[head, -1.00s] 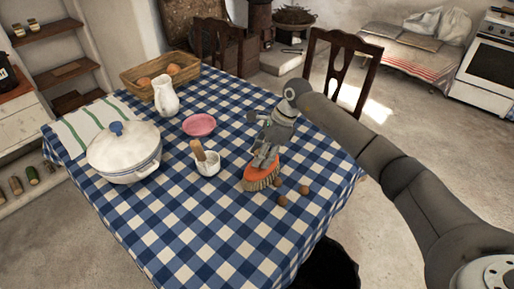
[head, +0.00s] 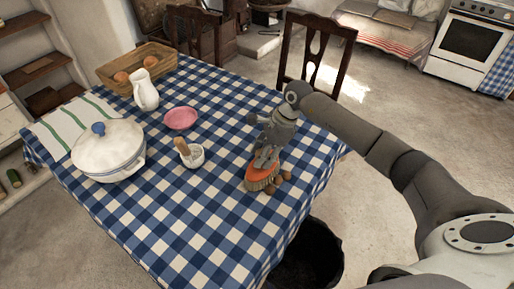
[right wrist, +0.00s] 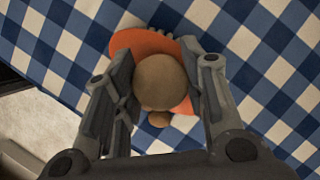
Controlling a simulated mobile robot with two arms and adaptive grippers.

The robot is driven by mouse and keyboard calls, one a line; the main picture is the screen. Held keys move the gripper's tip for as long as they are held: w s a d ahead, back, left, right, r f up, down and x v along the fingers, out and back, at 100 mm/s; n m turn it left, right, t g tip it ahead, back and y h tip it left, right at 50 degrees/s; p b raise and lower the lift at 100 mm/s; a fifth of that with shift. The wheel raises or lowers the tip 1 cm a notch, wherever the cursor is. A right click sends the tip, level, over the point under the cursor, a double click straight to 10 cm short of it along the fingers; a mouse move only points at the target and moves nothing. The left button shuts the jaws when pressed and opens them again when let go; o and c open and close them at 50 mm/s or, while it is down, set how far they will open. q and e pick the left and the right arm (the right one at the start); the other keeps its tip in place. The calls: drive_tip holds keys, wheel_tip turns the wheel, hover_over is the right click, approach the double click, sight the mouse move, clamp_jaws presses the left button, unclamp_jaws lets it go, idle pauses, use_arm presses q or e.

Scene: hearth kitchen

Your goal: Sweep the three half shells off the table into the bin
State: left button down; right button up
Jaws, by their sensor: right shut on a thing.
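My right gripper (head: 267,157) is shut on the knob of an orange brush (head: 261,173), whose bristles are down on the checked table. In the right wrist view the round brown knob (right wrist: 160,80) sits between the two fingers, with the orange brush body (right wrist: 140,43) behind it. Three small brown half shells lie close along the brush's right side: one at the back (head: 287,175), one in the middle (head: 279,181) and one at the front (head: 269,189). The black bin (head: 322,262) stands on the floor below the table's near right edge. My left gripper is out of view.
The cloth (head: 190,225) in front is clear. A chair (head: 316,50) stands behind.

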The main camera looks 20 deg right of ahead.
drive_tip(key=shift+s+d+r+p, duration=0.1)
drive_tip(key=shift+s+d+p, duration=0.2)
drive_tip(key=shift+s, duration=0.15)
drive_tip(key=shift+s+d+p, duration=0.15)
drive_tip(key=shift+s+p, duration=0.1)
drive_tip(key=shift+s, duration=0.15)
drive_tip(key=shift+s+d+p, duration=0.1)
drive_tip(key=shift+s+d, duration=0.4)
drive_tip(key=shift+s, duration=0.35)
drive_tip(key=shift+s+d+p, duration=0.1)
drive_tip(key=shift+s+d, duration=0.4)
drive_tip(key=shift+s, duration=0.3)
drive_tip(key=shift+s+d+p, duration=0.1)
drive_tip(key=shift+s+d, duration=0.4)
drive_tip(key=shift+s, duration=0.35)
drive_tip(key=shift+s+d, duration=0.5)
drive_tip(key=shift+s, duration=0.35)
drive_tip(key=shift+s+d, duration=0.5)
drive_tip(key=shift+s, duration=0.3)
drive_tip(key=shift+s+d, duration=0.5)
drive_tip(key=shift+s, duration=0.35)
wheel_tip(320, 180, up, 6)
drive_tip(key=p, duration=0.3)
drive_tip(key=shift+r, duration=0.25)
